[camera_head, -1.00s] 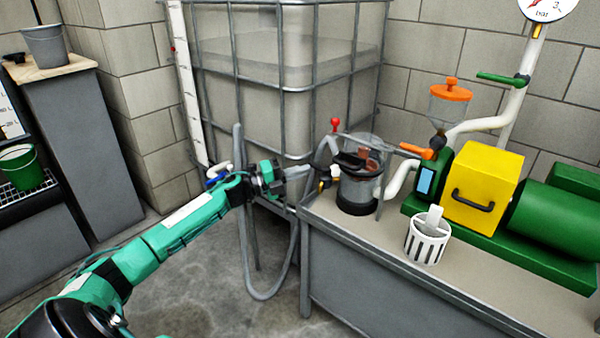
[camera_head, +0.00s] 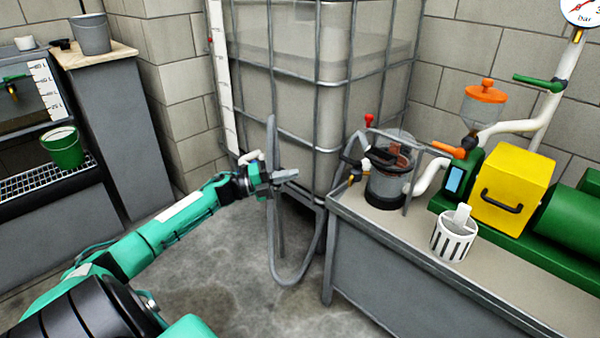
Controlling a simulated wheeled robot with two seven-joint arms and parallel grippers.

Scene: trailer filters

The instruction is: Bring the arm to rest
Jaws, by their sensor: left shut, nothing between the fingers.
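My left arm reaches in from the lower left, teal and black. Its gripper (camera_head: 288,176) is shut and empty, in front of the caged tank (camera_head: 300,110) and left of the grey bench (camera_head: 430,270). A grey hose (camera_head: 274,230) hangs in a loop just behind or beside the gripper; I cannot tell whether they touch. My right gripper is not in view.
On the bench stand a clear filter housing (camera_head: 388,185), a white slotted basket (camera_head: 453,236), and a green pump with a yellow box (camera_head: 513,188). At left are a grey cabinet with a grey bucket (camera_head: 90,35) and a green bucket (camera_head: 64,148) on a grate. The floor between is clear.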

